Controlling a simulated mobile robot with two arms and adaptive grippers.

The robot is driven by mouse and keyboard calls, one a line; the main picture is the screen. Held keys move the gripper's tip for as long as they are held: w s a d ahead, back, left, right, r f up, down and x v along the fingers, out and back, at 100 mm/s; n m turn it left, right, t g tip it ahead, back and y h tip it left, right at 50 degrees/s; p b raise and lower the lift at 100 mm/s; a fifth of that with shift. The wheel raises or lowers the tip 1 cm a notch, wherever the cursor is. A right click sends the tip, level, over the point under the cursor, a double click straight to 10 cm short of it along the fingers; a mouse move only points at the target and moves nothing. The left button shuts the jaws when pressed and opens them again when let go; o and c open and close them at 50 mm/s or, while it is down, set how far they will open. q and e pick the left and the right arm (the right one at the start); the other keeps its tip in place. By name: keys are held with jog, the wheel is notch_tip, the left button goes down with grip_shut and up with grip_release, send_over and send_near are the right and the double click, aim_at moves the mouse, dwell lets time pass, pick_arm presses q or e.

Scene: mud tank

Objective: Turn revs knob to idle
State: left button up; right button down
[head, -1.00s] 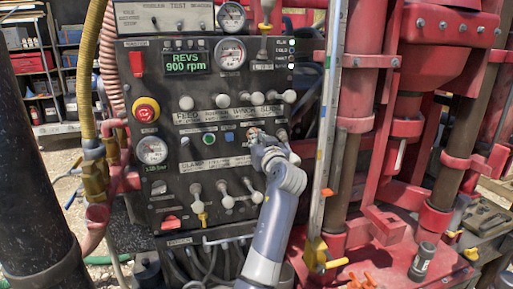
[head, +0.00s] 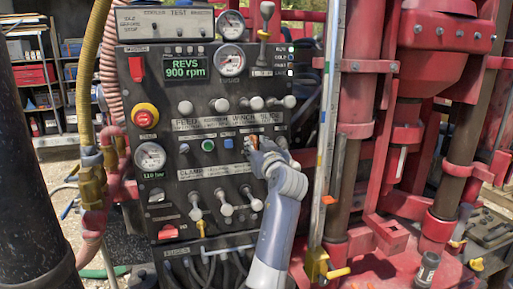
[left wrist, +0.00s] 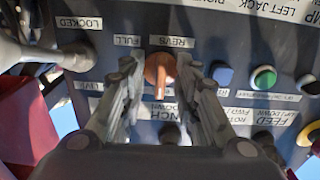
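The orange revs knob (left wrist: 160,69) shows in the left wrist view beneath the REVS label (left wrist: 172,43), with FULL printed to its left. In the head view the knob (head: 252,141) is mostly hidden behind my left gripper (head: 255,146). The left gripper also shows in the left wrist view (left wrist: 159,75). Its two fingers stand apart, one on each side of the knob, with narrow gaps; I cannot tell whether they touch it. The green display (head: 186,69) reads REVS 900 rpm. My right gripper is in neither view.
A blue button (left wrist: 222,75) and a green button (left wrist: 264,78) sit beside the knob. White-knobbed levers (head: 221,105) stand above it and more levers (head: 225,200) below. A red post (head: 360,60) rises right of the panel. A red-and-yellow stop button (head: 145,115) is at left.

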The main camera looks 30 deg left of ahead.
pick_arm(q)
jog(key=v, duration=0.7)
jog(key=shift+s+d, duration=0.15)
jog(key=shift+d, duration=0.05)
jog(key=shift+d+f, duration=0.1)
dwell(0.3)
